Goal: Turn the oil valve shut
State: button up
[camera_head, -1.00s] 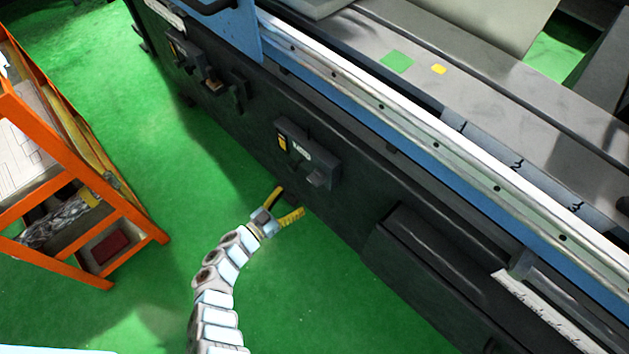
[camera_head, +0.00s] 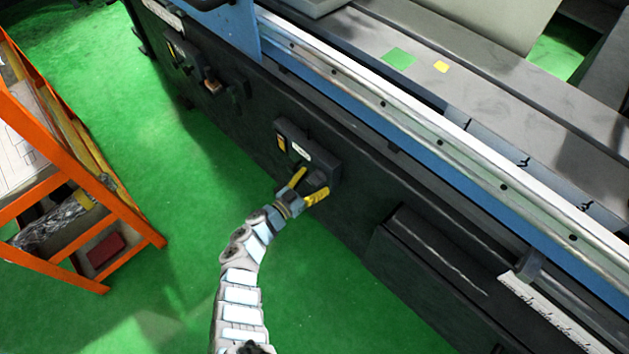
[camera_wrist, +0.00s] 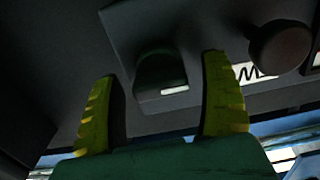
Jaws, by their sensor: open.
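A dark control box (camera_head: 292,137) with a yellow mark and a pale label sits on the machine's black front. A dark knob (camera_head: 316,177) sticks out at its lower right; I take it for the oil valve. My gripper (camera_head: 313,183) is open, with its yellow fingers at this knob, partly hiding it. In the wrist view a dark knob (camera_wrist: 160,70) with a pale strip below it shows between the open fingers (camera_wrist: 160,80), with gaps on both sides. I cannot tell how deep the fingers reach around it or which way the valve is turned.
A round dark knob (camera_wrist: 281,46) is close to the right finger in the wrist view. Another control unit (camera_head: 205,75) is farther up the machine front. An orange shelf rack (camera_head: 70,190) stands at the left. The green floor (camera_head: 175,165) between is clear.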

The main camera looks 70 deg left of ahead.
jog(key=c, duration=1.2)
jog(key=shift+m, duration=0.4)
jog(key=m+b, duration=0.1)
jog(key=m, duration=0.1)
jog(key=shift+d+f+m, duration=0.1)
jog(key=shift+f+m, duration=0.05)
jog(key=shift+m, duration=0.25)
jog(key=m+b, duration=0.3)
jog(key=m, duration=0.1)
jog(key=shift+m, duration=0.3)
jog(key=m+b, duration=0.3)
jog(key=m, duration=0.2)
jog(key=shift+m+b, duration=1.6)
jog(key=shift+m, duration=0.8)
